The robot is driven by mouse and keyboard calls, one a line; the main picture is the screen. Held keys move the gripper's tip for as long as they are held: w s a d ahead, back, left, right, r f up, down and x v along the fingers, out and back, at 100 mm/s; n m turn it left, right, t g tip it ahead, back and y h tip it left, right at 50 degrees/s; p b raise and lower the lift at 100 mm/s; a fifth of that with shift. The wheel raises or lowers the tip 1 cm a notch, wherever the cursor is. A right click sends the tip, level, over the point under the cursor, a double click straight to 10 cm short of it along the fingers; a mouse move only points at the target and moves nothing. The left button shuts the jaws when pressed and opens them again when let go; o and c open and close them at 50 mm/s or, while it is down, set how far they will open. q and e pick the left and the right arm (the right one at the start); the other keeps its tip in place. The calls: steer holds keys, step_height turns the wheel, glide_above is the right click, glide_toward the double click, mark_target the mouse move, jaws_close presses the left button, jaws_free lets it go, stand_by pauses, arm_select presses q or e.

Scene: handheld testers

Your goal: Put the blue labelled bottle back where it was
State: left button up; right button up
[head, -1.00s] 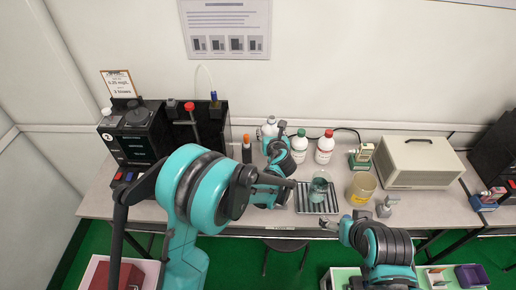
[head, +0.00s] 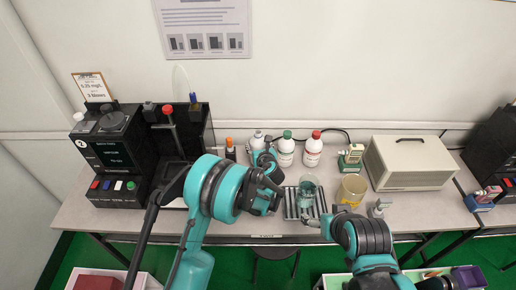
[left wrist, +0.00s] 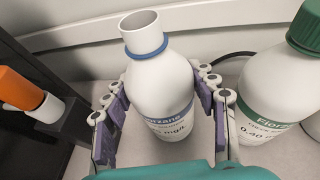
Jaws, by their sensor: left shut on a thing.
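The blue labelled bottle (head: 258,140) is white, upright and uncapped, with a blue ring at its neck. It stands at the back of the bench, left of a green-capped bottle. In the left wrist view the bottle (left wrist: 163,90) is between the purple finger pads of my left gripper (left wrist: 165,118), which is shut on its body. My left gripper (head: 264,160) partly hides the bottle in the head view. I cannot tell whether its base touches the bench. My right gripper (head: 322,222) is at the front bench edge by the rack; its jaws are too small to read.
The green-capped bottle (head: 286,150) is close on the right, and a red-capped bottle (head: 313,150) is beyond it. An orange-capped item (head: 230,150) and the black tester (head: 112,160) are left. A beaker (head: 307,187) stands on a dark rack; a yellowish beaker (head: 352,190) is right.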

arm_select(q)
steer(key=shift+f, duration=0.3)
steer(key=shift+f, duration=0.2)
steer(key=o, duration=1.6)
steer(key=shift+o, duration=0.2)
steer(key=shift+r, duration=0.1)
